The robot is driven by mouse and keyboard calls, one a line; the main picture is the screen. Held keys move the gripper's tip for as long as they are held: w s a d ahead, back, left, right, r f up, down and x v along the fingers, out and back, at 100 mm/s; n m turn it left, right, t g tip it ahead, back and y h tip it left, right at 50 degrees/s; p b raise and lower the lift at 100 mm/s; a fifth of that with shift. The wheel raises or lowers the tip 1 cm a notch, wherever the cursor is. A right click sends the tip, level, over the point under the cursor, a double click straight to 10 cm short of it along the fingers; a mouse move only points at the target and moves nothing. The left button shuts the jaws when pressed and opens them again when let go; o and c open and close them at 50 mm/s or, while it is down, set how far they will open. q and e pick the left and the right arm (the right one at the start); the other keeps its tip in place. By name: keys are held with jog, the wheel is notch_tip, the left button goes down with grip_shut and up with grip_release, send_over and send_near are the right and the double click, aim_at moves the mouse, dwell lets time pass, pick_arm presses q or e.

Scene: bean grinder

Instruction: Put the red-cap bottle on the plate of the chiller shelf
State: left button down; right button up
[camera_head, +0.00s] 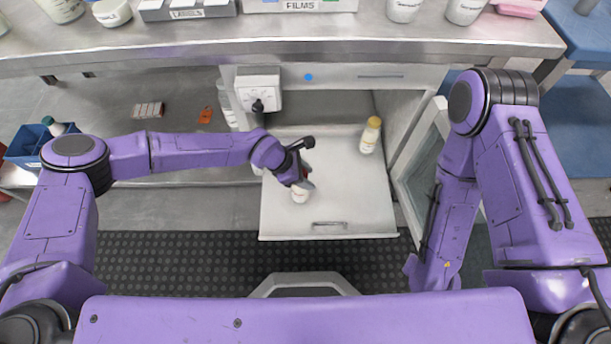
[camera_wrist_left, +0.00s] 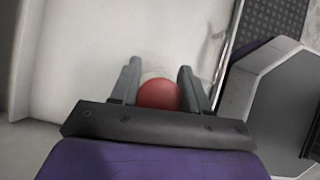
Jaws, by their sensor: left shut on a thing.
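The red-cap bottle is in my left gripper (camera_head: 303,180). In the head view its white body (camera_head: 300,195) shows below the fingers, over the pulled-out chiller plate (camera_head: 340,215). In the left wrist view the red cap (camera_wrist_left: 158,94) sits between the two fingers of my left gripper (camera_wrist_left: 158,88), which is shut on it. The bottle looks about upright. I cannot tell whether its base touches the plate. A yellow-cap bottle (camera_head: 370,135) stands at the back right of the plate. My right arm comes in at the right; its gripper fingers do not show clearly.
The chiller's glass door (camera_head: 420,170) stands open at the right, near my right arm. A white control box (camera_head: 258,88) is at the chiller's upper left. The bench above holds a FILMS box (camera_head: 300,5) and several tubs. The plate's front and middle right are free.

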pick_arm(q)
jog(key=c, duration=0.5)
grip_release()
jog(key=shift+c, duration=0.2)
jog(key=shift+r, duration=0.1)
jog(key=shift+a+r, duration=0.2)
jog(key=shift+r, duration=0.15)
jog(key=p+v, duration=0.2)
jog(key=v, duration=0.9)
jog(key=shift+s, duration=0.2)
